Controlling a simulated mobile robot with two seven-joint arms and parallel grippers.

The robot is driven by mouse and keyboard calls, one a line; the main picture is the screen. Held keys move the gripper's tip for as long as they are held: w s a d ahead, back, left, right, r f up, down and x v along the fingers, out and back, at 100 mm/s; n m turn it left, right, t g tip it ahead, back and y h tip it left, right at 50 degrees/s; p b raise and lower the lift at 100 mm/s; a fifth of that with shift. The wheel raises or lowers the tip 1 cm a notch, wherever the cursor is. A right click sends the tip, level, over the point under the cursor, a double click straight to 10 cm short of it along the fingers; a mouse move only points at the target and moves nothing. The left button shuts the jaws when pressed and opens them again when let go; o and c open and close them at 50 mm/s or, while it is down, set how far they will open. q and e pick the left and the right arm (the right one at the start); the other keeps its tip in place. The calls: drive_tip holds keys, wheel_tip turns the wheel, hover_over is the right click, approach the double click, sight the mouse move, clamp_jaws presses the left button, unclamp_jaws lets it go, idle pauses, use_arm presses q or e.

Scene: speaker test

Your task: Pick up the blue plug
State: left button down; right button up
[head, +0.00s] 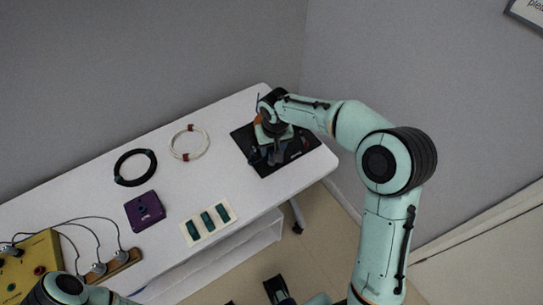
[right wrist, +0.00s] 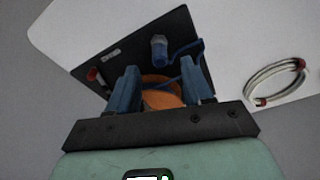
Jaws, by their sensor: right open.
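The blue plug (right wrist: 159,47) shows in the right wrist view on a black board (right wrist: 112,53), with a blue cable beside it. In the head view the board (head: 308,158) lies at the right end of the white table, and I cannot make out the plug there. My right gripper (head: 277,153) is over the board. In its wrist view the right gripper (right wrist: 158,78) is open, and the plug appears just beyond its fingertips, between them. An orange round part (right wrist: 160,97) shows between the fingers; I cannot tell what it belongs to.
A white cable ring (head: 205,146) and a black one (head: 119,179) lie left of the board. A purple box (head: 145,211), a cream strip with green blocks (head: 208,222) and a yellow box (head: 42,260) are further left. A red-tipped part (right wrist: 93,74) is on the board.

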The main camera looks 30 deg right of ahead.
sight(272, 153)
drive_tip(key=f, duration=0.2)
drive_tip(key=w+f, duration=0.1)
drive_tip(key=f, duration=0.2)
drive_tip(key=shift+w+d+f, duration=0.1)
drive_tip(key=shift+d+f, duration=0.1)
drive_tip(key=shift+f, duration=0.1)
clamp_jaws()
